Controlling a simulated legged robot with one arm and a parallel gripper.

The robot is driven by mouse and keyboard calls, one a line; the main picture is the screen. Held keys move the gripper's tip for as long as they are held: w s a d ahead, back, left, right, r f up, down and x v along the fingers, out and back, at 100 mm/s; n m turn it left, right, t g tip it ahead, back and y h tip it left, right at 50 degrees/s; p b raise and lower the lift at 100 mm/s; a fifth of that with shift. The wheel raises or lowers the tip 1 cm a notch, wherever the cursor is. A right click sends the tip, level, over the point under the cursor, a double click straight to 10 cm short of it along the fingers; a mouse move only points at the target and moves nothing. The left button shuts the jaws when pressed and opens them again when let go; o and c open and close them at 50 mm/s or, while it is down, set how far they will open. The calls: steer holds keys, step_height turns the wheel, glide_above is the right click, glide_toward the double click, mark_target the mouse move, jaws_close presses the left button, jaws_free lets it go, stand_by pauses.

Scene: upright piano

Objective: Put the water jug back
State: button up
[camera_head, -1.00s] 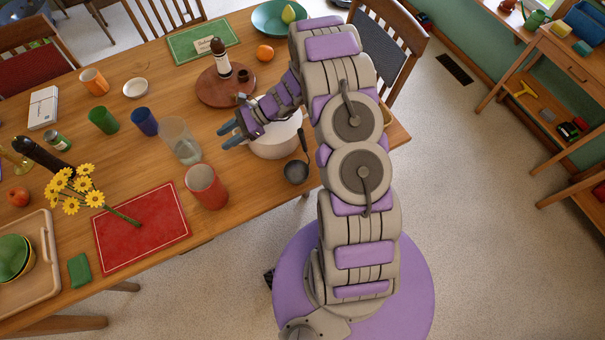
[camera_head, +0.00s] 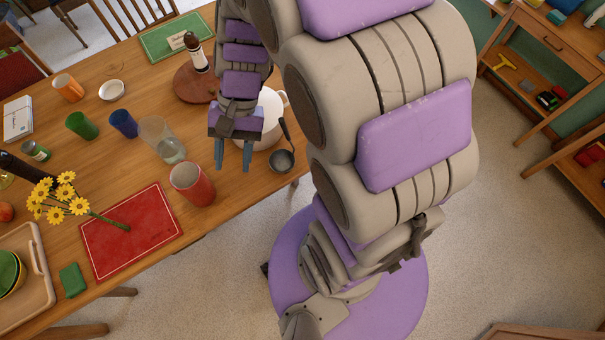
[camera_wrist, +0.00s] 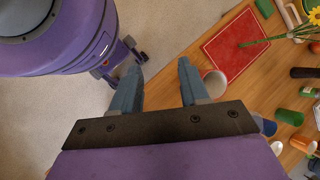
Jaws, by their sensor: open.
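The water jug is most likely the clear vessel (camera_head: 160,138) with some water in it, standing upright on the wooden table (camera_head: 225,195) in the head view. A red cup (camera_head: 192,184) stands just in front of it. My gripper (camera_head: 232,168) is open and empty, to the right of the clear vessel and apart from it, with its fingers pointing toward the table's front edge. In the wrist view the two fingers of my gripper (camera_wrist: 158,78) are spread with floor and table edge beyond them. I cannot make out the jug clearly there.
A white pot (camera_head: 270,118) sits behind my gripper, with a dark ladle (camera_head: 282,160) beside it. A green cup (camera_head: 82,125) and a blue cup (camera_head: 124,123) stand left of the vessel. A red mat (camera_head: 130,230) lies in front.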

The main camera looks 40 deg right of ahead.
steer(key=s+d+r+n+t+h, duration=0.1)
steer(key=s+d+r+n+h, duration=0.1)
steer(key=s, duration=0.4)
steer(key=s+d+r+n+h, duration=0.2)
steer(key=s+d+n+h, duration=0.1)
steer(key=s+d, duration=0.2)
steer(key=shift+s+d+r+n+t+h, duration=0.15)
steer(key=shift+s+r+n+t+h, duration=0.2)
steer(key=shift+s, duration=0.9)
steer(key=shift+f, duration=0.1)
